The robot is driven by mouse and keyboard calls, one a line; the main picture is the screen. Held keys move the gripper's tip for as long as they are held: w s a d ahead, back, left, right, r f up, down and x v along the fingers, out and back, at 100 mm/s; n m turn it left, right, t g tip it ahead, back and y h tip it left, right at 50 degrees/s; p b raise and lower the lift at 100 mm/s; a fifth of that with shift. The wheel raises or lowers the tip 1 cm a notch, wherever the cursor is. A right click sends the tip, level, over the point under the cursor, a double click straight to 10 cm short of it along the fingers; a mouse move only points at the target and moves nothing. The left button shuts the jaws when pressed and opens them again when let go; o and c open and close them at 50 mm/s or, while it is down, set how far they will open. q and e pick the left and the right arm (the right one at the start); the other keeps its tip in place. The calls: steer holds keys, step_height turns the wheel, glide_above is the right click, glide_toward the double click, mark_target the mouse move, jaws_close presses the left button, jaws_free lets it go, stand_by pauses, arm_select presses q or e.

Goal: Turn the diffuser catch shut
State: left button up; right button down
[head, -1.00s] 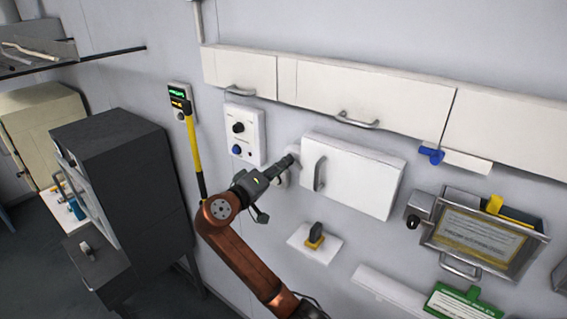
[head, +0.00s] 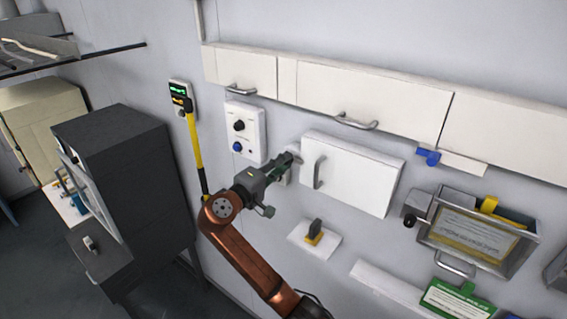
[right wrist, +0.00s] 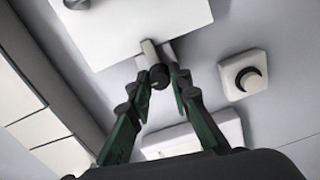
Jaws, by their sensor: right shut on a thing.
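The catch is a small pale grey piece with a dark round knob, and it sits at the edge of a white panel (head: 362,178). In the right wrist view the catch's grey part (right wrist: 150,53) touches or overlaps the edge of the white panel (right wrist: 135,22). My right gripper (head: 291,160) reaches up to the catch at the panel's left side and mostly hides it in the head view. In the right wrist view the gripper (right wrist: 165,78) has its two fingers closed on the dark knob. My left gripper is not in view.
A white control plate (head: 245,133) with black and blue knobs is just left of my gripper. The panel's grey handle (head: 319,172) is close on the right. A yellow and black switch (head: 314,233) sits below. Wall cabinets (head: 365,92) run above.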

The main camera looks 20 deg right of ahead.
steer(key=c, duration=1.8)
jaws_free()
steer(key=shift+o, duration=0.2)
steer(key=v, duration=1.2)
